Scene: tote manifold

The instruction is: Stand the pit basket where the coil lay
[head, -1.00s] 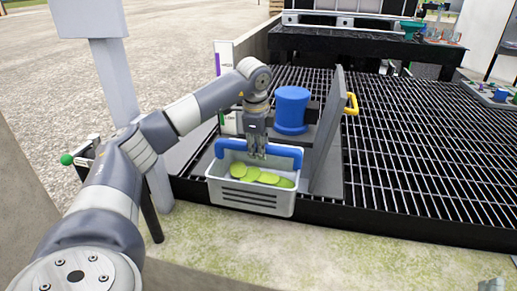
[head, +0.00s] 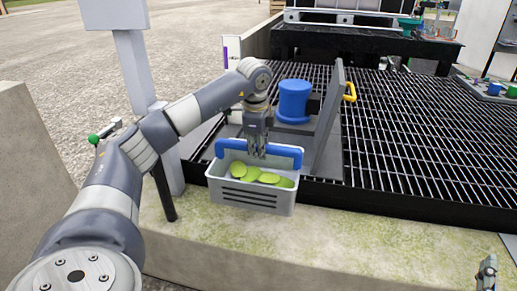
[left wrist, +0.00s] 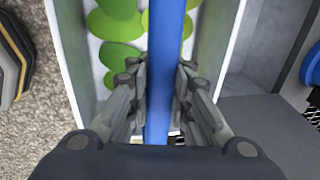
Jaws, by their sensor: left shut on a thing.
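The pit basket (head: 252,196) is a light grey, slotted basket with a blue handle (head: 284,151) and green flat discs (head: 268,178) inside. My left gripper (head: 257,153) is shut on the blue handle from above. In the left wrist view, the fingers (left wrist: 160,95) sit on both sides of the blue bar (left wrist: 163,75), with green discs below. The basket hangs roughly level in front of the grating's near edge, over the mossy concrete. My right gripper (head: 487,272) shows only partly at the lower right; its jaws are unclear. I cannot make out a coil.
Behind the basket, a raised grey hatch (head: 326,125) with a yellow handle (head: 350,92) stands on the black grating (head: 420,140). A blue spool-shaped thing (head: 294,100) stands beside the hatch. The concrete ledge (head: 330,245) in front is clear. A concrete wall (head: 28,185) is at the left.

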